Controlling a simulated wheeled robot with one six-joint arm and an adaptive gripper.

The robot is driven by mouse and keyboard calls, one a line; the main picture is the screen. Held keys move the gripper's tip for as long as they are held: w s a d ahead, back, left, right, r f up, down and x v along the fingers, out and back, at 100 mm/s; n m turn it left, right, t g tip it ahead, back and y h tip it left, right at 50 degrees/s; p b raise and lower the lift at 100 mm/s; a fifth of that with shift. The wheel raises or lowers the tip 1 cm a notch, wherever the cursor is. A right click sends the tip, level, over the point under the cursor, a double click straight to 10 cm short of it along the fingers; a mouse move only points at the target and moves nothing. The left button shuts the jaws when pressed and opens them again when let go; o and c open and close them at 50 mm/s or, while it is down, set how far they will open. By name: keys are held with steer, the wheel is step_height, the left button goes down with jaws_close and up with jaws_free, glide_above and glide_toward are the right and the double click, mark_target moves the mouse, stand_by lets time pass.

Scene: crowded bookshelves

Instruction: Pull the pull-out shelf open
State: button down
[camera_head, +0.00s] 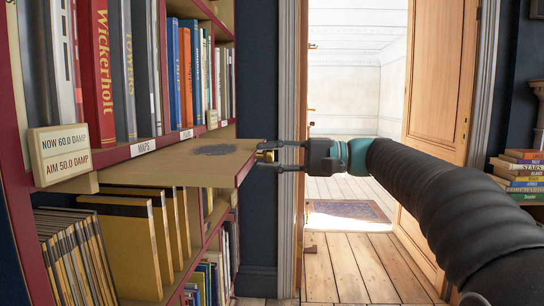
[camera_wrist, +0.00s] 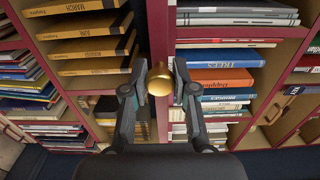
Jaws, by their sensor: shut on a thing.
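The pull-out shelf (camera_head: 165,172) is a flat tan board with a dark patch on top, sticking out of the bookcase under the row of books. A small brass knob (camera_head: 266,155) is on its front edge. My gripper (camera_head: 272,156) reaches in from the right and is shut on the knob. In the wrist view the round brass knob (camera_wrist: 160,79) sits between the two dark fingers of my gripper (camera_wrist: 159,86). Exact finger contact is hard to see there.
Books stand above the shelf; yellow binders (camera_head: 130,240) stand below it. A humidity sign (camera_head: 65,152) reading "NOW 60.0 DAMP" is on the bookcase at left. An open wooden door (camera_head: 440,80) and bare floor (camera_head: 365,265) lie to the right. Stacked books (camera_head: 520,175) are at far right.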

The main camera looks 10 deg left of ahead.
steer(key=c, duration=0.9)
jaws_free()
steer(key=shift+d, duration=0.1)
steer(key=d, duration=1.2)
steer(key=shift+w, duration=0.35)
